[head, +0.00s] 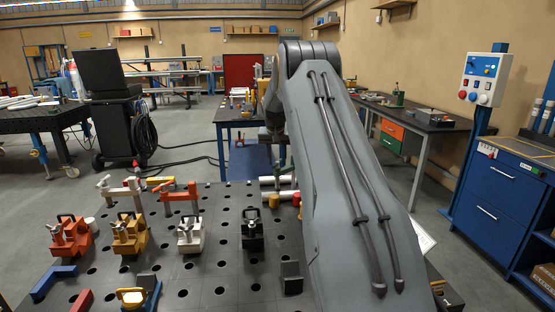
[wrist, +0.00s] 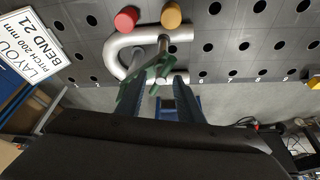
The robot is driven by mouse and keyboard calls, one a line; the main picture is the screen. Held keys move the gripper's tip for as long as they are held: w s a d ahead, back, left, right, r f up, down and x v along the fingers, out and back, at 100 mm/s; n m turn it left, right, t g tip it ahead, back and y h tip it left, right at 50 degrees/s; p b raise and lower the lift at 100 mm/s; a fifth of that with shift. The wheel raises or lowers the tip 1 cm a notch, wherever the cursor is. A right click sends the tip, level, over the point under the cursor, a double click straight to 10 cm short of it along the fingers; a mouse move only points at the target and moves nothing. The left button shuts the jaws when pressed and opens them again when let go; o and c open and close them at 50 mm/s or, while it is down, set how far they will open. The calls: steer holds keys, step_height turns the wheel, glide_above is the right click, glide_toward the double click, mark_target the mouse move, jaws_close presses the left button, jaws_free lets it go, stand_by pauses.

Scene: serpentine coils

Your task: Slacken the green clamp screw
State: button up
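The green clamp (wrist: 164,69) shows in the wrist view beside the bent steel pipe (wrist: 116,50), with a grey rod-like part across the pipe. Its screw is hard to tell apart from the pipe at this size. My gripper (wrist: 161,84) reaches in from below with its two dark blue fingers apart. The clamp's green parts lie at and just beyond the fingertips, and I cannot tell if they touch. Nothing is clearly held.
A red peg (wrist: 126,18) and an ochre peg (wrist: 171,15) stand by the pipe. A white bench sign (wrist: 30,45) lies at the left. On the perforated table (head: 215,275), red (head: 70,237), yellow (head: 130,236), white (head: 190,237) and black (head: 252,236) clamps stand in a row.

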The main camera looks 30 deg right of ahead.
steer(key=shift+c, duration=0.6)
jaws_close()
steer(key=shift+s+d+n+t+y+b, duration=0.1)
steer(key=shift+n+t+y+b, duration=0.2)
steer(key=shift+n, duration=0.75)
steer(key=shift+d+n+t+y+b, duration=0.15)
steer(key=shift+n+y+b, duration=0.25)
steer(key=shift+n, duration=0.65)
steer(key=shift+a, duration=0.1)
steer(key=shift+o, duration=0.6)
jaws_free()
